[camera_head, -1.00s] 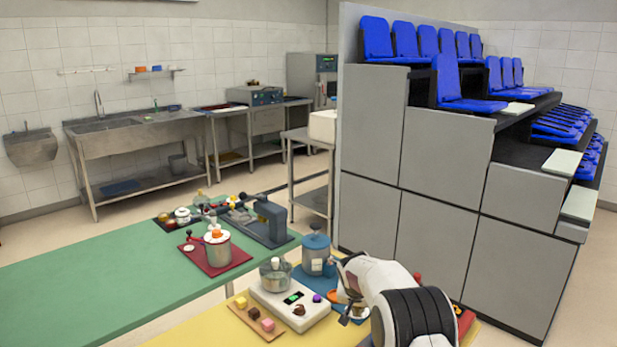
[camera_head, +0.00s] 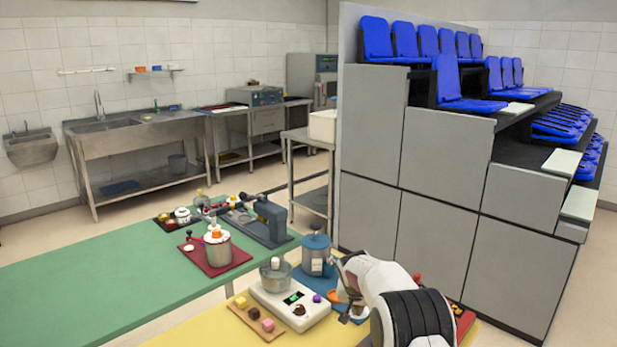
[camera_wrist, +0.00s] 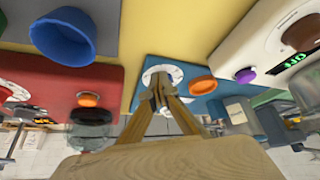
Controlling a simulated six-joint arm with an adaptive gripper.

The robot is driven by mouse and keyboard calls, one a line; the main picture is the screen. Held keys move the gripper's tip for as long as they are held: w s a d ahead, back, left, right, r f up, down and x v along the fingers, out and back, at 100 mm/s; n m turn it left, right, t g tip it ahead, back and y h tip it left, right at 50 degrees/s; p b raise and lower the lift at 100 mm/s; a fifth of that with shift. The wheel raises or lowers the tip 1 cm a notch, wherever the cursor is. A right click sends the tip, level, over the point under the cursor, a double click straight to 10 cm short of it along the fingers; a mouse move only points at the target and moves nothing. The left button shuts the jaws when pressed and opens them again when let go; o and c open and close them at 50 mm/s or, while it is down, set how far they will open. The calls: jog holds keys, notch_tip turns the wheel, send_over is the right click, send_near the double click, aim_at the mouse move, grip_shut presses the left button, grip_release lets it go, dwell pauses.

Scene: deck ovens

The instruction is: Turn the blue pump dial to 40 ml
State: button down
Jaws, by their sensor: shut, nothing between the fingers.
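The blue pump (camera_head: 316,253) has a blue-grey canister on a blue base and stands right of the white scale in the head view. In the wrist view its blue base (camera_wrist: 143,98) carries a white round dial (camera_wrist: 174,71) with dark marks and an orange button (camera_wrist: 202,85). My gripper (camera_wrist: 160,97) is shut and empty, with its fingertips over the dial's near part. Whether they touch the dial is unclear. The fingers hide part of the dial, and its setting is unreadable. In the head view my gripper (camera_head: 347,295) is beside the pump, partly hidden by my arm.
A red unit (camera_wrist: 100,80) with another orange button and a blue bowl (camera_wrist: 62,36) lie left in the wrist view. The white scale (camera_head: 289,304) with a green display is close on the other side.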

jog(key=shift+a+f, duration=0.1)
jog(key=shift+a, duration=0.2)
dwell(0.4)
jog(key=shift+s+a, duration=0.1)
jog(key=shift+s, duration=0.25)
jog(key=shift+r, duration=0.2)
dwell(0.4)
jog(key=shift+r, duration=2.9)
jog(key=shift+r, duration=0.1)
jog(key=shift+d+r, duration=0.35)
jog(key=shift+r, duration=0.05)
jog(key=shift+f, duration=0.15)
